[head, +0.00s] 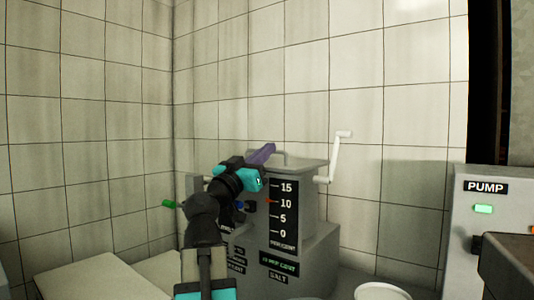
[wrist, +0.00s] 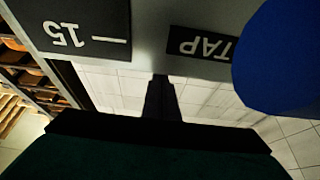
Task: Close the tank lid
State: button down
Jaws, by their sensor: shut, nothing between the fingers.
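The grey tank (head: 308,195) stands against the tiled wall in the head view, with a black scale marked 15 to 0 on its front. A flat grey top (head: 304,163), perhaps the lid, covers it; how far it is shut I cannot tell. My gripper (wrist: 160,84) is shut and empty in the wrist view, its dark fingers near the tank wall with its 15 and TAP labels. In the head view my arm crosses the tank's left side. A purple bar (head: 262,153) shows just past the arm's end, by the tank's top edge. Contact is unclear.
A white crank (head: 335,158) sticks up at the tank's right. A blue rounded thing (wrist: 285,55) is close at the wrist view's right. A grey PUMP box (head: 488,225) stands at right, and a white round container (head: 382,291) at the front. Shelves (wrist: 25,75) show at the wrist view's left.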

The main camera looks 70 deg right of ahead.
jog(key=shift+f, duration=0.45)
jog(key=shift+r, duration=0.1)
jog(key=r, duration=0.1)
jog(key=r+p, duration=0.1)
jog(key=r, duration=0.2)
jog(key=shift+w+a, duration=0.1)
jog(key=shift+a, duration=0.25)
jog(key=shift+a+r+p, duration=0.2)
jog(key=shift+r+p, duration=0.05)
jog(key=shift+p, duration=0.05)
jog(key=f+b+v, duration=0.1)
jog(key=b+v, duration=0.2)
jog(key=v, duration=0.6)
jog(key=shift+a+f, duration=0.1)
dwell(0.3)
